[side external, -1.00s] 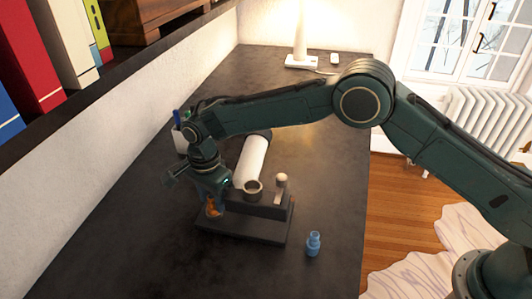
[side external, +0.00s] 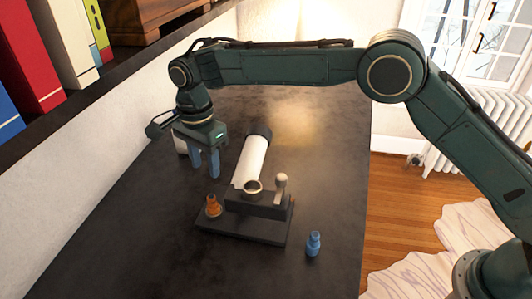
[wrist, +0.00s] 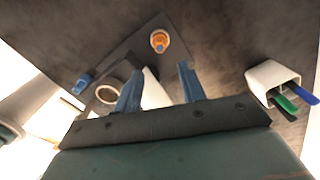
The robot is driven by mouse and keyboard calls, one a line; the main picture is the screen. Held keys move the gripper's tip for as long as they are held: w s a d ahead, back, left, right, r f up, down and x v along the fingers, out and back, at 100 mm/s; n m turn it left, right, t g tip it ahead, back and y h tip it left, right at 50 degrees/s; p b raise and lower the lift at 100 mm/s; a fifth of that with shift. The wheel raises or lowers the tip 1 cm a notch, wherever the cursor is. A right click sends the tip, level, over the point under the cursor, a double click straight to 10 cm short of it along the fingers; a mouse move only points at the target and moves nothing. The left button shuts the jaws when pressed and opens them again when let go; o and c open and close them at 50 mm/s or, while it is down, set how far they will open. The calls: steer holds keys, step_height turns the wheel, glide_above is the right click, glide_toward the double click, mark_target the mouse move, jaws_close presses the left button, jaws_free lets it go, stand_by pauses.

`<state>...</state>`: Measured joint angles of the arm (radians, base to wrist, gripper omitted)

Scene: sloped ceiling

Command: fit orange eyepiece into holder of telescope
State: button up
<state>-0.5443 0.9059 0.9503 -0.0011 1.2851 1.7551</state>
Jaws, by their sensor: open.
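The orange eyepiece (side external: 212,206) stands upright at the left end of the telescope's dark base (side external: 262,238); it also shows in the wrist view (wrist: 159,40). The white telescope tube (side external: 251,160) leans over the base. Its round holder (side external: 253,187) is an open, empty-looking ring at the near end, also seen in the wrist view (wrist: 107,94). My gripper (side external: 206,177) is open with nothing between its blue fingers (wrist: 160,70). It hangs above and behind the orange eyepiece, clear of it, left of the tube.
A blue eyepiece (side external: 314,244) stands on the dark desk right of the base. A light knob (side external: 281,178) rises beside the holder. A white pen cup (wrist: 272,78) stands near the wall, partly behind my gripper in the side view. The front desk is clear.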

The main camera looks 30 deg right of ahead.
steer(key=shift+r, duration=0.35)
steer(key=shift+d, duration=0.1)
stand_by(0.3)
steer(key=s+d+r+n+t, duration=0.1)
steer(key=s+d+r+n, duration=0.3)
steer(key=d+r, duration=0.55)
steer(key=s+d+r+n+t, duration=0.1)
steer(key=s+d+r+n, duration=0.1)
steer(key=s+d+r, duration=0.7)
steer(key=s+d+f+n+t, duration=0.1)
steer(key=s+d+n, duration=0.3)
steer(key=s, duration=0.7)
steer(key=s+d+f+n+t, duration=0.2)
steer(key=s+d+f+n, duration=0.1)
steer(key=s+d, duration=0.6)
steer(key=shift+s+f+n+t, duration=0.35)
steer(key=shift+s+f, duration=0.2)
steer(key=shift+s, duration=0.35)
steer(key=shift+d, duration=0.1)
